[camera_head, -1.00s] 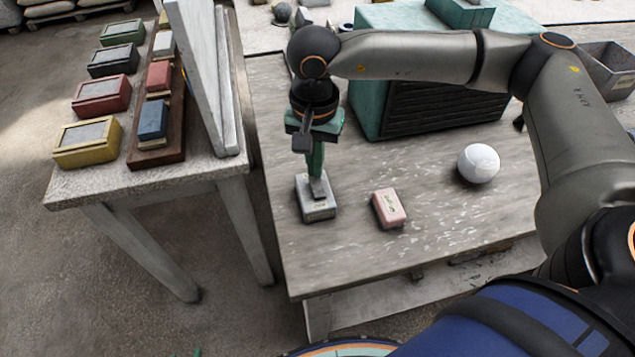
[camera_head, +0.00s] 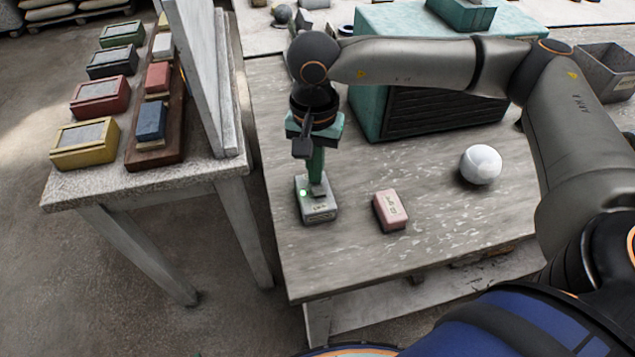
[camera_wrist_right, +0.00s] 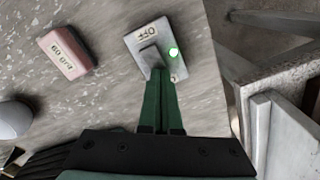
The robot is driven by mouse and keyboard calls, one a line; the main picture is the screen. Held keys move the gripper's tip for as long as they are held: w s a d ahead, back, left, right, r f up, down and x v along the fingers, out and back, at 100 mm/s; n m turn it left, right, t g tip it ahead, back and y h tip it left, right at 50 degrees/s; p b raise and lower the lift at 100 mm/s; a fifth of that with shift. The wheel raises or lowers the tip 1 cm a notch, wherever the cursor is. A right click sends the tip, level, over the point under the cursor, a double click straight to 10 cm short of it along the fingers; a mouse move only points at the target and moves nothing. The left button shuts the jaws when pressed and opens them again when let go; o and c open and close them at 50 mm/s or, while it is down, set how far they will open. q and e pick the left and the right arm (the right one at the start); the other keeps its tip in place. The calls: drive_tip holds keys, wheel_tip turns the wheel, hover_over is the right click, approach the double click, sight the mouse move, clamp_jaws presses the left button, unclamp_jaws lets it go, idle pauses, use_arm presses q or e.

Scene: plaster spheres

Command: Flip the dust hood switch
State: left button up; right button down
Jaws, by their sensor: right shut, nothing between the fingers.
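The dust hood switch is a small grey box (camera_head: 318,211) on the worktable's near left part. A green light glows on its top, and it also shows in the wrist view (camera_wrist_right: 174,52). Its grey rocker or lever (camera_wrist_right: 150,58) lies right at my right gripper's fingertips. My right gripper (camera_head: 318,182) points down over the box with its green fingers shut and nothing between them. In the wrist view its fingertips (camera_wrist_right: 158,72) are at the lever, seemingly touching it. My left gripper is not in view.
A pink labelled block (camera_head: 391,211) and a white sphere (camera_head: 480,164) lie right of the switch. A teal box with a dark grille (camera_head: 366,112) stands behind. A side table (camera_head: 90,188) with coloured boxes and upright panels is at left. The table's front is clear.

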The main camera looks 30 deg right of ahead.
wheel_tip(320, 180, up, 7)
drive_tip(key=p, duration=0.3)
idle(0.4)
idle(0.3)
